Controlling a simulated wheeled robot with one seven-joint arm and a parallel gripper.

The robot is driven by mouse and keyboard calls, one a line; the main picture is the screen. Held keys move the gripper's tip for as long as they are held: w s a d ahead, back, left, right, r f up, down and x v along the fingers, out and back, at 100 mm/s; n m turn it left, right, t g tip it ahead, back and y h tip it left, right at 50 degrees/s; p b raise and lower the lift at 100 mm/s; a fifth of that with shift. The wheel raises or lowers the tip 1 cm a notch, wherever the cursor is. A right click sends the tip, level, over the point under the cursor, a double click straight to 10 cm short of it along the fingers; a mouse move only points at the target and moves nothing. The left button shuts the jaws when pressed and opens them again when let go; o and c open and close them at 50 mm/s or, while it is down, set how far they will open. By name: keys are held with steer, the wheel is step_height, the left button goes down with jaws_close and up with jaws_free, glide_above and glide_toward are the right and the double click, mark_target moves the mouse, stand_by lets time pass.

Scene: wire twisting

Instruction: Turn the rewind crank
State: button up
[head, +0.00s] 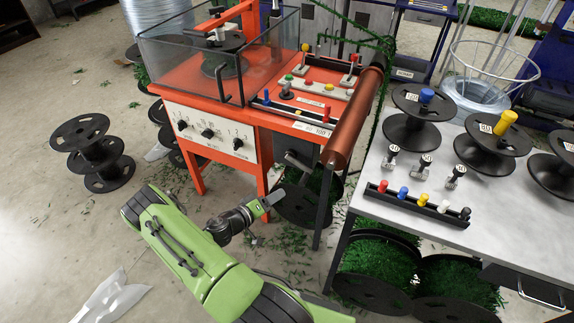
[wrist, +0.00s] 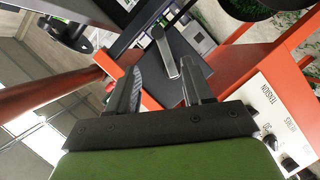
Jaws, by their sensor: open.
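The rewind crank (head: 297,161) looks like a short grey metal lever on the side of the orange machine (head: 262,165), below its control panel. In the wrist view the grey lever (wrist: 165,52) stands out from a dark plate, ahead of and between my fingers. My gripper (head: 270,199) is in front of the machine, lower and to the left of the crank in the head view. In the wrist view my gripper (wrist: 160,82) has its two fingers apart, with nothing held. The fingers appear clear of the lever.
A copper-coloured roller (head: 352,117) slopes along the machine's right side. A grey table (head: 450,225) with spools and coloured pegs stands at the right. Several black spools, some with green wire, lie below. Stacked black spools (head: 92,150) stand on open floor at the left.

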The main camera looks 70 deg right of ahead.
mark_target(304, 179)
steer(key=b+x, duration=0.4)
steer(key=x, duration=1.1)
steer(key=shift+s+d, duration=0.15)
steer(key=shift+s, duration=0.1)
jaws_close()
